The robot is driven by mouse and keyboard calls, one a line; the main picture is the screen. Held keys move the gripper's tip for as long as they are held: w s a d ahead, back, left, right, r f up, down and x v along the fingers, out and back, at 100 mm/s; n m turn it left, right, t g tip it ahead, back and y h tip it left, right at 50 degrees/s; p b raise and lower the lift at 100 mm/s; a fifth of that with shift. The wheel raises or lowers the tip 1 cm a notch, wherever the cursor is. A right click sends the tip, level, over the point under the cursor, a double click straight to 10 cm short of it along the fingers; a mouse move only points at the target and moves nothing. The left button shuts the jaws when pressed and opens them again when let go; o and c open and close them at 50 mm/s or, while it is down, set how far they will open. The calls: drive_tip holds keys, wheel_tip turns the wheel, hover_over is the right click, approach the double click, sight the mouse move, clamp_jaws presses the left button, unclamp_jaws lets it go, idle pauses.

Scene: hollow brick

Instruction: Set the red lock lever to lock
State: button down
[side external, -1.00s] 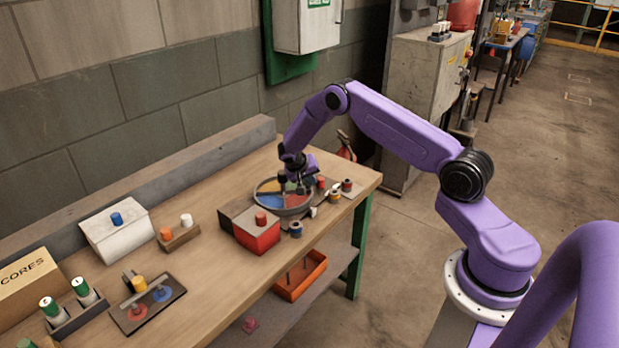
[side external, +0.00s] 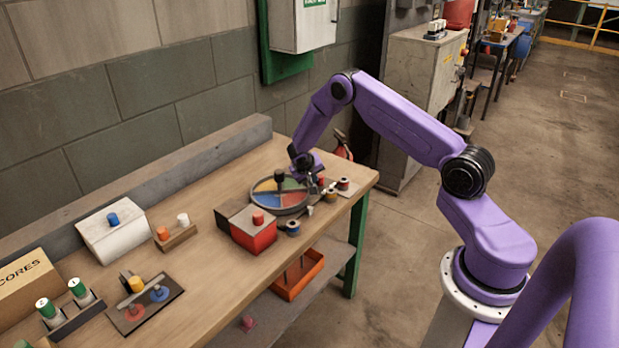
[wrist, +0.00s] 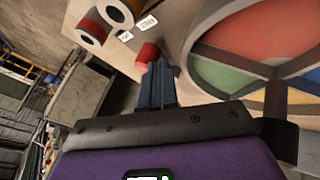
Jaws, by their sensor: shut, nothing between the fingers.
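The red lock lever shows as a short red knob (wrist: 148,53) in the wrist view, on a pale plate beside the round tray. Two small white labels (wrist: 147,22) lie near it, too small to read surely. My gripper (wrist: 160,68) is shut and empty, its fingertips right at the red knob; I cannot tell whether they touch it. In the side view my gripper (side external: 312,174) is low at the tray's right side and partly hides the lever. Which label the lever points to is unclear.
The round tray (side external: 256,200) with coloured sectors and a dark upright knob (side external: 280,177) stands close on the left. A red spool (side external: 343,184) and a yellow spool (side external: 331,196) stand close on the right. A red box (side external: 255,235) is in front, left.

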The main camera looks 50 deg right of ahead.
drive_tip(key=shift+s+d+n+t, duration=0.65)
drive_tip(key=shift+d+n, duration=0.2)
drive_tip(key=shift+n, duration=0.25)
drive_tip(key=shift+s+d, duration=0.3)
drive_tip(key=shift+d, duration=0.55)
drive_tip(key=shift+s+d, duration=0.1)
drive_tip(key=shift+d, duration=1.05)
drive_tip(key=shift+r, duration=0.1)
drive_tip(key=s+a+r, duration=0.3)
drive_tip(key=s+r, duration=0.2)
drive_tip(key=r, duration=0.2)
drive_tip(key=shift+a+r, duration=0.4)
